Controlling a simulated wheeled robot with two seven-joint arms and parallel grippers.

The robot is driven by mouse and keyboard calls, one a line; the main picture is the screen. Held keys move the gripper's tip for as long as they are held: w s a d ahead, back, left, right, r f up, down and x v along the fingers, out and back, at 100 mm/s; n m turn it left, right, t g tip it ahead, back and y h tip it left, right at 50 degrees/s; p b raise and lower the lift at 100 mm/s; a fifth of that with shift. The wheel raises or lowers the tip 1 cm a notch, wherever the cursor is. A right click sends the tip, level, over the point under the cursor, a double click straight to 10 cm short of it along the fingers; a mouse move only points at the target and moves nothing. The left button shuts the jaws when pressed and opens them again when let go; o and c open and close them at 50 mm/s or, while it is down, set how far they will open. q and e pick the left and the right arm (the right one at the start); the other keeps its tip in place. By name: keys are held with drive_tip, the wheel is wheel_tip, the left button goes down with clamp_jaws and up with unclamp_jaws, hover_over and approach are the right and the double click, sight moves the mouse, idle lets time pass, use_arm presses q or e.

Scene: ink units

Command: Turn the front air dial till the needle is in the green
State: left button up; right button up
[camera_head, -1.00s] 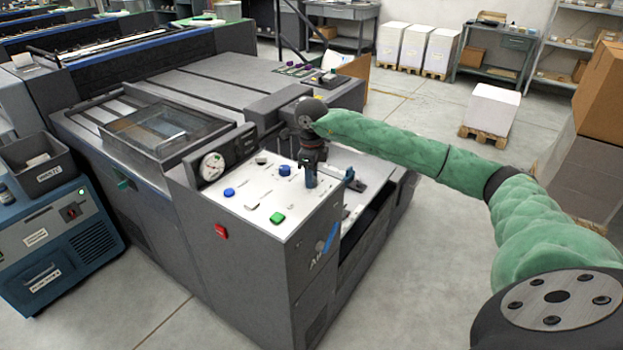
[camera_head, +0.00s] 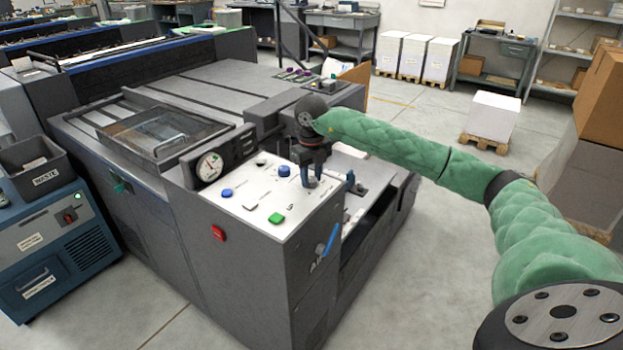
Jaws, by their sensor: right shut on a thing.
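The pressure gauge (camera_head: 209,167) is round with a white face and stands at the back left of the white control panel (camera_head: 238,210). Its dark needle shows, but it is too small to tell for sure whether the needle is in the green. My right gripper (camera_head: 312,181) points down at the panel's right side and is shut on a small knob there, which I take to be the front air dial. The fingers hide most of the knob. A blue knob (camera_head: 285,171) stands just left of the gripper. My left gripper is out of view.
The panel also has a blue button (camera_head: 227,193), a green button (camera_head: 276,218) and a white one between. A red switch (camera_head: 218,233) is on the machine's side. A blue lever (camera_head: 329,240) sticks out at the front.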

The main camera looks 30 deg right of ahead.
sight(311, 179)
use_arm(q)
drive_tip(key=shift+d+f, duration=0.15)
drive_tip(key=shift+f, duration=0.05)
use_arm(e)
drive_tip(key=shift+m, duration=0.4)
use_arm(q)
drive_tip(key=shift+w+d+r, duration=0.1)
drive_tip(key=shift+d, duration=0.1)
use_arm(e)
drive_tip(key=shift+r, duration=0.1)
drive_tip(key=o, duration=1)
drive_tip(key=shift+c, duration=0.2)
wheel_tip(311, 179, up, 7)
drive_tip(key=shift+r+b, duration=0.1)
drive_tip(key=shift+b, duration=0.7)
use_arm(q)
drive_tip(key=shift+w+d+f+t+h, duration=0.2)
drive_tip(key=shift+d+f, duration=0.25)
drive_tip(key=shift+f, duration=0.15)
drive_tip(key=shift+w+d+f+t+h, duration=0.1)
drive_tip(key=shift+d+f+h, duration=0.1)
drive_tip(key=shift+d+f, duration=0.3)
use_arm(e)
drive_tip(key=shift+r, duration=0.25)
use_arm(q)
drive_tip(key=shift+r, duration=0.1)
use_arm(e)
drive_tip(key=shift+f, duration=0.1)
